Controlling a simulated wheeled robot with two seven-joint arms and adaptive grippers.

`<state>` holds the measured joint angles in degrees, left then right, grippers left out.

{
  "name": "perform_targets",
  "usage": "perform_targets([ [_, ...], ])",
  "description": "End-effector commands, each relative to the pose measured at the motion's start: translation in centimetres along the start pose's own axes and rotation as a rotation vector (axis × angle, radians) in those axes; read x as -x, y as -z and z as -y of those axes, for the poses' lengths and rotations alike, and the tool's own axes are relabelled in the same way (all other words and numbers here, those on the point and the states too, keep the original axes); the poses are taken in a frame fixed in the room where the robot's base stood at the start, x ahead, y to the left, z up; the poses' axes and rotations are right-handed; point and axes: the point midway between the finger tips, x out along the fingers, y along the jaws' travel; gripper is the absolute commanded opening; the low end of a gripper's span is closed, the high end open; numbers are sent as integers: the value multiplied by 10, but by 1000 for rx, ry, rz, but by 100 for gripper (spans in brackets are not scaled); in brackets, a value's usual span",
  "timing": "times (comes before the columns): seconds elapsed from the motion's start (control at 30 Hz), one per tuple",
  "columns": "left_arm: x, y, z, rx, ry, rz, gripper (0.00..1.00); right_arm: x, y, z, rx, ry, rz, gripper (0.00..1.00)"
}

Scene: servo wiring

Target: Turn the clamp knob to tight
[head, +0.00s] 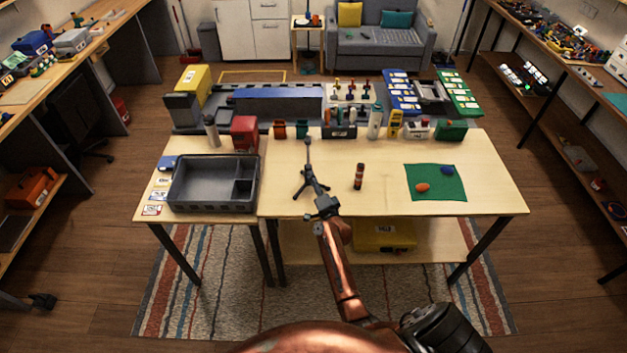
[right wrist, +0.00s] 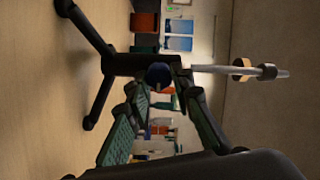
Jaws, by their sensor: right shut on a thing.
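A small dark tripod stand (head: 309,163) stands on the wooden table in the head view, its thin pole upright. In the right wrist view it appears sideways, with splayed black legs (right wrist: 98,38) and a light rod (right wrist: 215,69). The round dark blue clamp knob (right wrist: 158,74) sits on the near side of the stand. My right gripper (head: 321,194) reaches in from the front. In the wrist view its teal-padded fingers (right wrist: 162,84) are on either side of the knob, shut on it. The knob is too small to make out in the head view. My left gripper is not in view.
A red-and-dark cylinder (head: 359,177) stands right of the stand. A grey divided tray (head: 212,208) is at left. A green mat (head: 440,190) with an orange item (head: 422,188) and a blue item (head: 447,170) lies at right. Several bottles and boxes line the back edge.

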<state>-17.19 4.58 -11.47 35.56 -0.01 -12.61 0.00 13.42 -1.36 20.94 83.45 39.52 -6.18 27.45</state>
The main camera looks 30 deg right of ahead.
Motion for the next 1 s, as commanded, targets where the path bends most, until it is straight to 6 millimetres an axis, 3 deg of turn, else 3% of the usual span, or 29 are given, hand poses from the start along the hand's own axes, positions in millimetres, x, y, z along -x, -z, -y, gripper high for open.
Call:
perform_targets([
  [0.3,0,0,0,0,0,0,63,0,0,0,0,0,0,0],
  [0.33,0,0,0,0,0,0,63,0,0,0,0,0,0,23],
  [0.57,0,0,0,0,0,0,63,0,0,0,0,0,0,39],
  [0.87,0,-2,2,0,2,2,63,2,0,0,0,0,0,39],
  [1.0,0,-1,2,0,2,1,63,15,-1,-2,0,-2,0,39],
])
